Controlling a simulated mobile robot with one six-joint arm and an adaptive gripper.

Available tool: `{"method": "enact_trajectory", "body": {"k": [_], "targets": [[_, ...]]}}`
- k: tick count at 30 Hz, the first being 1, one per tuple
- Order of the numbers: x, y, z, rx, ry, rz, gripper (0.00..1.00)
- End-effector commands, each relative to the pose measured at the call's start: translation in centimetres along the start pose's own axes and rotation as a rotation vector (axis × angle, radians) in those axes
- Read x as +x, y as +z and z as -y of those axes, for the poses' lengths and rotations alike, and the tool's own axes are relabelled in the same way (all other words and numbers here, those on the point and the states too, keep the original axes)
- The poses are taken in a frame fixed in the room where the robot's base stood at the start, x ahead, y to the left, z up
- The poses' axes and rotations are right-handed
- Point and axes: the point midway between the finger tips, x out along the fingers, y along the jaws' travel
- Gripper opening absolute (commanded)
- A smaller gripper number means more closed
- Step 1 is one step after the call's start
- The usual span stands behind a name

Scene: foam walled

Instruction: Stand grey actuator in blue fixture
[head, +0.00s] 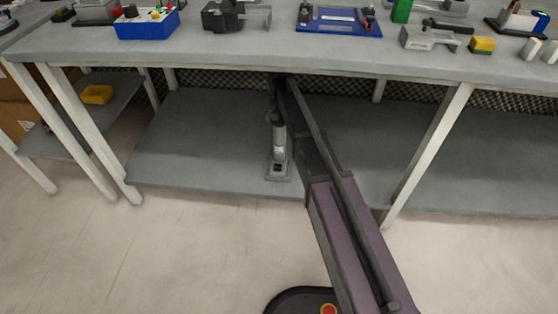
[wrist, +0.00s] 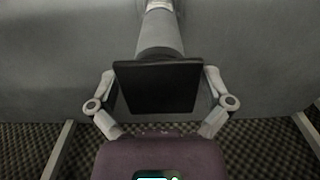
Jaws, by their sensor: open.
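The grey actuator (head: 279,148) appears to stand upright on the lower shelf under the bench, its dark upper end in the bench's shadow. In the wrist view, its grey cylinder (wrist: 160,35) runs away from a black square block. My gripper (wrist: 158,92) is open, with one finger on each side of that block. I cannot tell whether the fingers touch it. In the head view my arm reaches under the bench edge and the fingers are hard to make out. A flat blue fixture (head: 339,22) with small clamps lies on the benchtop; its seat is not clear.
The benchtop (head: 230,55) overhangs the actuator closely. Its top holds a blue box (head: 147,25), a dark device (head: 222,17), a grey bracket (head: 430,39) and a yellow block (head: 482,45). The lower shelf (head: 200,140) is otherwise largely clear. Bench legs (head: 430,155) stand either side.

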Motion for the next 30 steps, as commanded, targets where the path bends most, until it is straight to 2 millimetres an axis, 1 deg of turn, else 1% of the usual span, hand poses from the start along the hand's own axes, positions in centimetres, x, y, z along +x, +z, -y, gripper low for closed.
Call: {"method": "enact_trajectory", "body": {"k": [1,5,24,25,26,27,29,30], "targets": [[0.64,0.00,-0.01,0.000,0.000,0.000,1.00],[1.03,-0.03,-0.06,0.001,0.000,0.000,1.00],[1.03,-0.04,-0.05,0.001,0.000,0.000,1.00],[1.03,-0.04,-0.05,0.001,0.000,0.000,0.94],[1.03,-0.04,-0.05,0.001,0.000,0.000,0.85],[1.03,-0.04,-0.05,0.001,0.000,0.000,0.73],[1.03,-0.03,-0.05,0.001,0.000,0.000,0.55],[1.03,-0.03,-0.05,0.001,0.000,0.000,0.44]]}}
